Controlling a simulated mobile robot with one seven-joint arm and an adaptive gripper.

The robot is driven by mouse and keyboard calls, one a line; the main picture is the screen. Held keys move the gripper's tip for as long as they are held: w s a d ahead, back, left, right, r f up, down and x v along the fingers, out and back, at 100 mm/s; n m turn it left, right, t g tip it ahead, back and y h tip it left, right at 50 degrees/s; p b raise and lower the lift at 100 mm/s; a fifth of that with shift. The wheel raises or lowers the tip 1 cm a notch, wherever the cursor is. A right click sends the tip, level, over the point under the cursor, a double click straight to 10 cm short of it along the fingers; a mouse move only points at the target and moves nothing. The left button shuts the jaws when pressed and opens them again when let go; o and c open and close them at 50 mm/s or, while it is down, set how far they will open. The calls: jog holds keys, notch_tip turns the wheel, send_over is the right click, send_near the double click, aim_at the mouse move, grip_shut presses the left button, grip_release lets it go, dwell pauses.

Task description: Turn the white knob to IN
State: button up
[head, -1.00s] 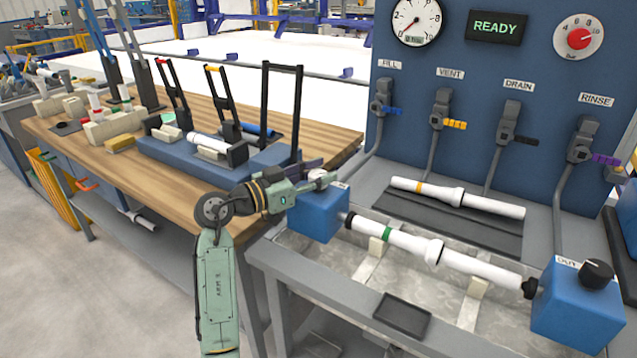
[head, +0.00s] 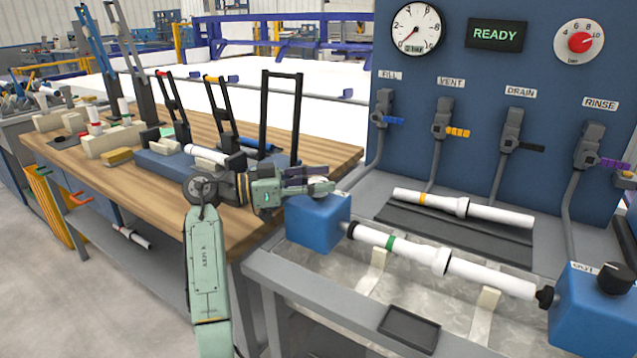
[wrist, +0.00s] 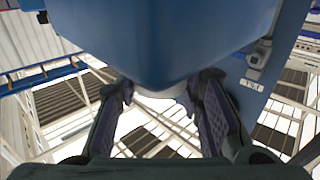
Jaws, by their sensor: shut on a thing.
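The white knob (head: 320,186) sits on top of the left blue box (head: 318,222), mostly hidden by my fingers in the head view. My gripper (head: 322,180) is shut on the knob, with its dark purple fingers on either side of it. In the wrist view the fingers (wrist: 160,92) reach up to the blue box (wrist: 165,45), and only a sliver of white shows between them. The knob's pointing direction and the label on the box cannot be read here.
A white pipe with a green band (head: 412,249) runs from the left box to the right blue box (head: 595,310), which carries a black knob (head: 614,278). Another white pipe (head: 465,208) lies on a dark mat behind. The wooden bench (head: 255,215) is at the left.

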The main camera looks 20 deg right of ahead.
jog(key=o, duration=1.2)
jog(key=a, duration=0.4)
jog(key=w+a, duration=0.1)
jog(key=a, duration=0.7)
jog(key=shift+w, duration=0.3)
